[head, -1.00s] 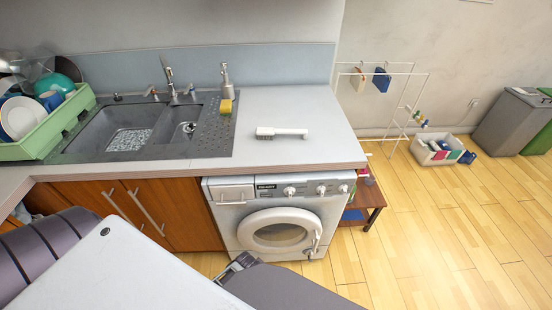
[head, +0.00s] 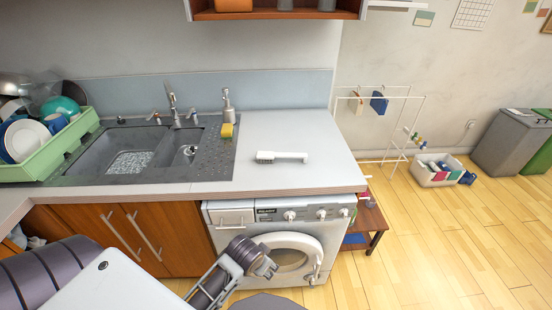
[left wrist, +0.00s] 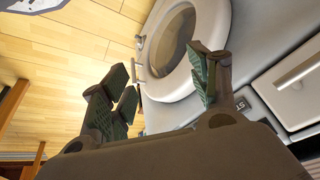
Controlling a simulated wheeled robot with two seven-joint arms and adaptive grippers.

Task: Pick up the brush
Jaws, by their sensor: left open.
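The white brush (head: 285,156) lies flat on the light grey counter, right of the sink, with its dark bristles at the left end and its handle pointing right. It is not in the left wrist view. My left gripper (head: 266,267) is in front of the washing machine, below the counter edge and lower than the brush. In the left wrist view my left gripper (left wrist: 162,78) has its fingers spread apart, with nothing between them. The washing machine door shows beyond the fingers. My right gripper is not in view.
A sink (head: 130,155), a yellow sponge (head: 227,130) and a soap dispenser (head: 228,101) are left of the brush. A green dish rack (head: 75,132) stands at far left. The washing machine (head: 300,215) is under the counter. The counter around the brush (head: 310,185) is clear.

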